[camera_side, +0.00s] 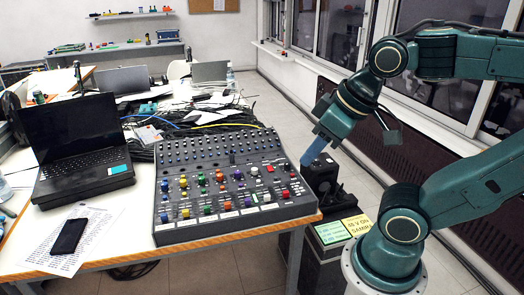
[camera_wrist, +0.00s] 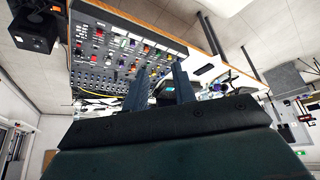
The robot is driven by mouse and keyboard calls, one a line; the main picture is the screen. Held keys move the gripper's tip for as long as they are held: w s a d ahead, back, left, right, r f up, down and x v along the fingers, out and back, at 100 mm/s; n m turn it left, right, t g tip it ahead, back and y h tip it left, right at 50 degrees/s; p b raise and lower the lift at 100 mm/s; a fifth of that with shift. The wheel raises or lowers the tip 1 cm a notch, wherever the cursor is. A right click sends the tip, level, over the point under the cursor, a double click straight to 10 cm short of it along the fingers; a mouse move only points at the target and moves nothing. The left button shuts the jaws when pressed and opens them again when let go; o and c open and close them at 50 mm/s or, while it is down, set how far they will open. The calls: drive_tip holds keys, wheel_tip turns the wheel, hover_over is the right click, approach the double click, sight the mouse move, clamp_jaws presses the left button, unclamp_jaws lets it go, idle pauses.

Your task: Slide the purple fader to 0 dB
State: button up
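The mixing console (camera_side: 172,205) lies on the table in the side view, with rows of knobs and a front row of coloured caps. The console (camera_wrist: 178,44) is tilted at upper left there; I cannot single out the purple fader.
An open laptop (camera_side: 75,145) stands left of the console, with a phone (camera_side: 68,236) on paper in front of it. Cables (camera_side: 235,112) lie behind the console. A black box with green and yellow labels (camera_side: 331,232) stands right of the table. Space above the console is clear.

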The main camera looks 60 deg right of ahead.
drive_tip(key=w+d+f+m+g, duration=0.1)
drive_tip(key=w+d+m+g, duration=0.1)
drive_tip(key=w+m, duration=0.55)
drive_tip(key=m+g, duration=0.4)
drive_tip(key=m, duration=1.5)
hover_over(247, 199)
wheel_tip(247, 199, down, 21)
drive_tip(key=shift+s+a+r, duration=0.1)
drive_tip(key=shift+s, duration=0.05)
drive_tip(key=shift+f+m, duration=0.25)
drive_tip(key=shift+f, duration=0.2)
drive_tip(key=shift+f, duration=4)
drive_tip(key=shift+r, duration=0.1)
clamp_jaws()
